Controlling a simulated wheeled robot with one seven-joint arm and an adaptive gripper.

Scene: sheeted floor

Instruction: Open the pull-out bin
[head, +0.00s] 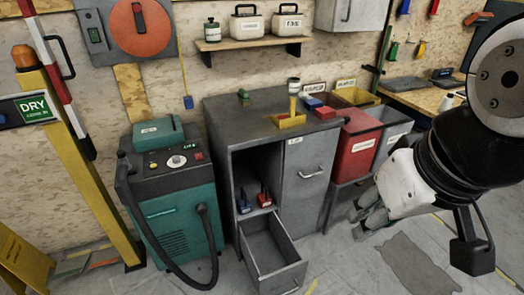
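A grey cabinet (225,115) stands in the middle of the head view. A grey open-topped pull-out bin (276,272) sticks out at its lower left, and its inside looks empty. Above it is an open compartment with blue and red items (264,197) inside. To the right, a tall grey front (305,185) with a bar handle (311,172) is closed. My gripper (361,220) hangs right of the cabinet, low in front of the red bin's stand. Its fingers look apart with nothing between them. It appears clear of the pull-out bin and the handle.
A red bin (359,148) and a grey bin (394,135) stand right of the cabinet. A green machine (172,215) with a black hose stands close on the left. A yellow post (85,170) is farther left. Floor in front is mostly free, with a dark patch (415,262).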

